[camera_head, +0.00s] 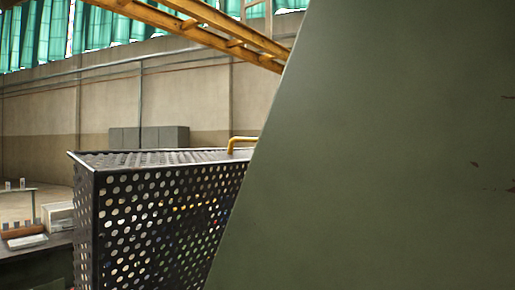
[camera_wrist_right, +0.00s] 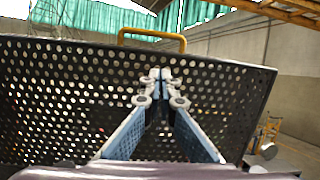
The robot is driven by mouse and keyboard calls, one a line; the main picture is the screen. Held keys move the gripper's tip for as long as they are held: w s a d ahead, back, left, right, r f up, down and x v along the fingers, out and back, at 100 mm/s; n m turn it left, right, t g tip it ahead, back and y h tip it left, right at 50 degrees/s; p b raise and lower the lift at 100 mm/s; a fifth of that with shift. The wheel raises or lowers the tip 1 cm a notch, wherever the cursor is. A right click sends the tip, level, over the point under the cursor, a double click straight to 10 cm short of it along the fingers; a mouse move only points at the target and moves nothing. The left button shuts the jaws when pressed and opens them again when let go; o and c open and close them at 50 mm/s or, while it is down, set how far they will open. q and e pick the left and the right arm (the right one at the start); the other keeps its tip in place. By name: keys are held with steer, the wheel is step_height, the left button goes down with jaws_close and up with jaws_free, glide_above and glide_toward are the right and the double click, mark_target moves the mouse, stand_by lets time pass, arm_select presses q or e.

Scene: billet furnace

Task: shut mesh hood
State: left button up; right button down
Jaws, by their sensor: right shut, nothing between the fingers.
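The mesh hood (camera_head: 160,225) is a black perforated metal box at the lower left of the head view. Its yellow handle (camera_head: 240,142) shows above the top, partly cut off by a large grey-green surface. In the right wrist view the perforated hood (camera_wrist_right: 70,95) spans most of the picture, with the yellow handle (camera_wrist_right: 152,37) at its upper edge. My right gripper (camera_wrist_right: 160,76) is shut and empty, its fingertips in front of the perforated panel and below the handle. I cannot tell whether they touch it. My left gripper is in neither view.
The large grey-green surface (camera_head: 390,150) blocks the right half of the head view. A bench with small items (camera_head: 30,240) stands at the left. Grey cabinets (camera_head: 150,137) stand by the far wall, and yellow beams (camera_head: 195,30) run overhead.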

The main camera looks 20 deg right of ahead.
mark_target(250, 141)
steer(key=shift+y, duration=0.6)
steer(key=w+a+r+p, duration=0.3)
steer(key=a+r, duration=0.1)
steer(key=w+a+r+p, duration=0.3)
steer(key=w+a+r, duration=0.1)
steer(key=shift+w+a, duration=0.1)
steer(key=shift+a, duration=0.1)
steer(key=shift+w+a+r+p, duration=0.1)
steer(key=shift+w+a+p, duration=0.15)
steer(key=shift+w+p, duration=0.1)
